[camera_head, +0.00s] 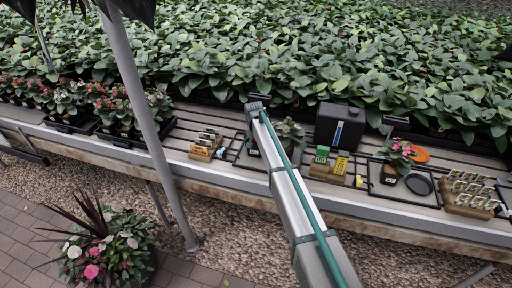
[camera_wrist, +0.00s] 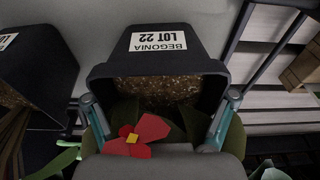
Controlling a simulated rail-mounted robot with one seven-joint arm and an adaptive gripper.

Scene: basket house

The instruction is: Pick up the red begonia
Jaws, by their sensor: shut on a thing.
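In the wrist view, a dark pot (camera_wrist: 205,68) has a white label reading BEGONIA LOT 22, upside down in the picture. Soil shows in its mouth. A red flower with a yellow centre (camera_wrist: 137,136) and green leaves show in front of the soil, near the camera. My gripper (camera_wrist: 158,108) is shut on this potted red begonia, one finger at each side near the pot's rim. Exactly where the fingers press is hard to see. In the head view my arm covers the gripper; green leaves (camera_head: 291,132) show beside the arm.
A second dark labelled pot (camera_wrist: 35,70) stands close at left in the wrist view. In the head view, a black container (camera_head: 338,128), seed packets (camera_head: 206,144) and a pink-flowered plant (camera_head: 399,153) stand on the slatted bench. Dense foliage lies behind.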

